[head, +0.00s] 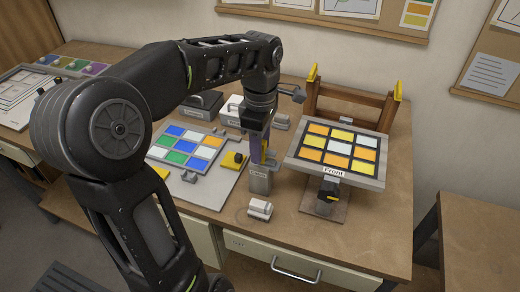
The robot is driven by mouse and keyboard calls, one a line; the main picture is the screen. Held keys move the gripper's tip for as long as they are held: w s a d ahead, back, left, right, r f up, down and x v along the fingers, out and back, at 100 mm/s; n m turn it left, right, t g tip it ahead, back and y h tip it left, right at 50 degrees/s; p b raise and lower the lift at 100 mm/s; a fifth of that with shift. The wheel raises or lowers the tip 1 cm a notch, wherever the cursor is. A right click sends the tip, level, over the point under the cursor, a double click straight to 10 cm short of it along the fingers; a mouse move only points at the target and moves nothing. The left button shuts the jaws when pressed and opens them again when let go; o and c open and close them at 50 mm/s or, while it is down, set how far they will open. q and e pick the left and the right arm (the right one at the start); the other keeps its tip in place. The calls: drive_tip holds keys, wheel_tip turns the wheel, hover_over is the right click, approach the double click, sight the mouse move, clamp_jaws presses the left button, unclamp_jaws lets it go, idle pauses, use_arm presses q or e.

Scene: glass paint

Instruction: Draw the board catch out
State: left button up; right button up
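The tilted board (293,159), labelled "Front", carries a grid of orange, yellow and white panes and stands on a base at the right of the table. A black piece with a yellow mark (329,193) sits below its front edge; it may be the board catch, but I cannot be sure. My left gripper (265,140) points down left of the board, above a grey labelled holder (260,181) with purple and tan items in it. It is apart from the black piece. Its fingers are dark and small, so their opening is unclear. My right gripper is out of view.
A wooden frame with yellow tips (389,113) stands behind the board. A second pane grid (160,158) lies on a grey board at left, with a yellow-and-black piece (235,160). A small white cylinder (260,209) lies near the front edge. The right front tabletop is clear.

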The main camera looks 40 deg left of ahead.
use_arm(q)
wheel_tip(320, 180, up, 6)
drive_tip(key=shift+r+p, duration=0.25)
drive_tip(key=shift+p, duration=0.6)
